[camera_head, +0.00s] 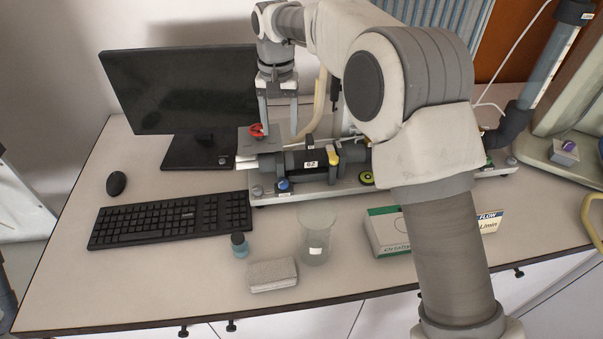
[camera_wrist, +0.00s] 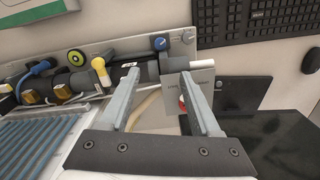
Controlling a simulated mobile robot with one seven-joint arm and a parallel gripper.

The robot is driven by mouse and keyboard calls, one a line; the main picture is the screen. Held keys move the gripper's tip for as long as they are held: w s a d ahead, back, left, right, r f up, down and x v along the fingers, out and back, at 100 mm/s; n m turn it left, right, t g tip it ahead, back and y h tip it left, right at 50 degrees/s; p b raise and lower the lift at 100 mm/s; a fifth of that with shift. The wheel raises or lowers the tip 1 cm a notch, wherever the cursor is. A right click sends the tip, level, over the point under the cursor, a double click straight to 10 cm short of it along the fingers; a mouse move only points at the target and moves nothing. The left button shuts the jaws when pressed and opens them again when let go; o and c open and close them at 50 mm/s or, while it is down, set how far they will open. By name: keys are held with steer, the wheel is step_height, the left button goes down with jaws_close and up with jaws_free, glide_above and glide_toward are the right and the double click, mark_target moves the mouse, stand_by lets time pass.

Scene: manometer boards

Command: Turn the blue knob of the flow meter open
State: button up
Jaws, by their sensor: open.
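A small blue knob (camera_head: 283,184) sits on the front left of the grey board's base (camera_head: 315,192); it also shows in the wrist view (camera_wrist: 160,43). I cannot tell for sure which part is the flow meter. My gripper (camera_head: 279,134) is open and empty, pointing down above the back left of the board, behind the blue knob and apart from it. In the wrist view my gripper (camera_wrist: 162,75) has its two fingers wide apart. A red knob (camera_head: 256,130) on a grey plate lies close to the left finger in the head view.
A black cylinder with a yellow lever (camera_head: 333,158) lies along the board, near a yellow-green knob (camera_head: 365,178). A monitor (camera_head: 180,90) stands left. A keyboard (camera_head: 170,220), small bottle (camera_head: 239,245), glass beaker (camera_head: 316,240) and green-white box (camera_head: 387,232) lie in front. My arm hides the board's right part.

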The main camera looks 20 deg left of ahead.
mark_target(283, 181)
step_height(283, 181, down, 18)
steer(key=shift+r+p, duration=0.25)
steer(key=shift+p, duration=0.45)
jaws_close()
